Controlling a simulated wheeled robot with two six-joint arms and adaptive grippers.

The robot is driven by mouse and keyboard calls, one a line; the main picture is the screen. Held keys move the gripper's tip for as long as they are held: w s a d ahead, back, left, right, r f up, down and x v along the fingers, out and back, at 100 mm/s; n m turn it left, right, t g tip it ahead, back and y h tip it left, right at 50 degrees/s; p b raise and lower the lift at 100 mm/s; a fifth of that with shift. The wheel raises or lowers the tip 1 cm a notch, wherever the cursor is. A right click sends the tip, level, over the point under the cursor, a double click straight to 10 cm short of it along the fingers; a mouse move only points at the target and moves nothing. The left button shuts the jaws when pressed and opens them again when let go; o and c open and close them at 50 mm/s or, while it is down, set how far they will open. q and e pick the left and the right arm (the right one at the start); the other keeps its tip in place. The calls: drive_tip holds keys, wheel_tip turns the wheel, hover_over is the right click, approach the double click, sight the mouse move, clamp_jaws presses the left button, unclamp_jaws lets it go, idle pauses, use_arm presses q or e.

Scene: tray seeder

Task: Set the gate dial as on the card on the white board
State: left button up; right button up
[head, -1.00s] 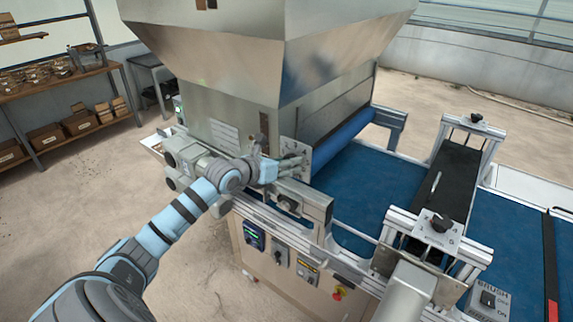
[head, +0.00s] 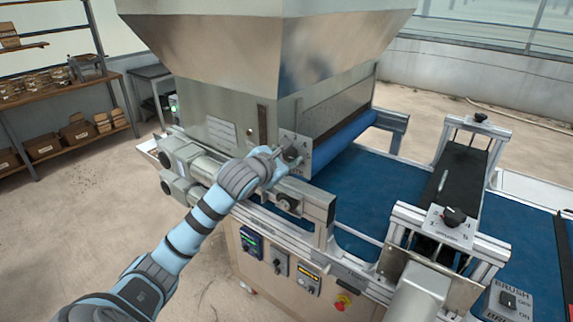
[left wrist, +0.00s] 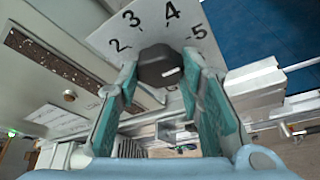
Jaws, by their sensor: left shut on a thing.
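The gate dial is a dark knob (left wrist: 158,66) on a pale plate (left wrist: 120,32) with the numbers 2, 3, 4 and 5 around it. A white mark on the knob points to the right, roughly toward the 5; its exact setting is hard to tell. My left gripper (left wrist: 165,80) is shut on the knob, with one green-padded finger on each side. In the head view my left gripper (head: 284,156) is at the dial plate (head: 303,146) on the hopper's side and mostly hides the knob. No card or white board is in view. My right gripper is not in view.
The steel hopper (head: 225,60) stands right behind the dial. A rail with another knob (head: 288,201) lies just below my gripper. Switches (head: 279,261) sit on the front panel.

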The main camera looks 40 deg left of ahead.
use_arm(q)
drive_tip(key=shift+f, duration=0.15)
drive_tip(key=o, duration=1.2)
drive_tip(key=shift+c, duration=0.2)
drive_tip(key=v, duration=0.7)
drive_tip(key=shift+s, duration=0.25)
drive_tip(key=shift+w, duration=0.1)
